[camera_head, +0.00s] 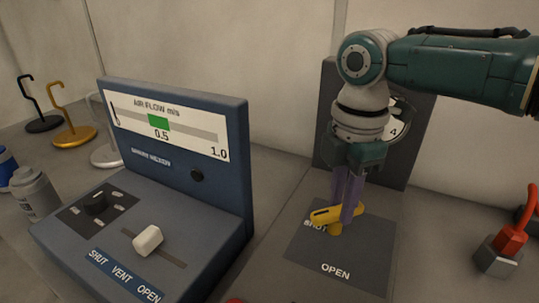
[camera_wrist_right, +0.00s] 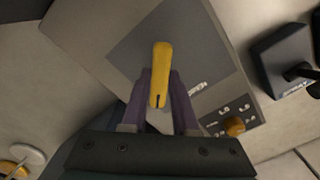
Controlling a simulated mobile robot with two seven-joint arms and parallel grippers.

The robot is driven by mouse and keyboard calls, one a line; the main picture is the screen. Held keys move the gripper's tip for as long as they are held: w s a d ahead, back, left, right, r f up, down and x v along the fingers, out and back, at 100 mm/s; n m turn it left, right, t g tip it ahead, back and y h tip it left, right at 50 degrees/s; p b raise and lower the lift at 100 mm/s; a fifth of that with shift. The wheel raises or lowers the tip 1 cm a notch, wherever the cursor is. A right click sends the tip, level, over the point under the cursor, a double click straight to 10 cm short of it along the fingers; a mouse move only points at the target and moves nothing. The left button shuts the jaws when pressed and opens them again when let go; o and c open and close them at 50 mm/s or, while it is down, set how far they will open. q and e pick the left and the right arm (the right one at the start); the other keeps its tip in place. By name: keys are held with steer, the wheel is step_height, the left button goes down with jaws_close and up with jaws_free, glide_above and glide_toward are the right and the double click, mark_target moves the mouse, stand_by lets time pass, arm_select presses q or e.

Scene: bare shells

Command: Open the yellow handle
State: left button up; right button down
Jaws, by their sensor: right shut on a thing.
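The yellow handle (camera_head: 325,215) sits on a dark square plate (camera_head: 340,262) marked SHUT on its left and OPEN at its front. Its long end points left, over the SHUT label. My right gripper (camera_head: 346,208) reaches down from above, its purple fingers shut on the handle. In the right wrist view, the handle (camera_wrist_right: 160,62) stands out between the two fingertips (camera_wrist_right: 160,90). Part of the handle is hidden by the fingers. My left gripper is not in view.
A blue air flow console (camera_head: 235,150) with a white slider knob (camera_head: 148,240) stands left of the plate. A dark upright panel (camera_head: 325,110) with a dial is behind my right gripper. A red-handled block (camera_head: 497,257) is at the right. Hooks on round bases (camera_head: 74,136) stand far left.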

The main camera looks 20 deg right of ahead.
mark_target(339, 207)
steer(key=n, duration=0.4)
steer(key=shift+n, duration=0.3)
steer(key=n, duration=0.4)
steer(key=shift+w+a, duration=0.1)
steer(key=shift+w, duration=0.05)
steer(key=shift+n, duration=0.3)
steer(key=c, duration=0.7)
jaws_free()
steer(key=shift+r, duration=0.1)
step_height(339, 207, up, 10)
steer(key=shift+f, duration=0.1)
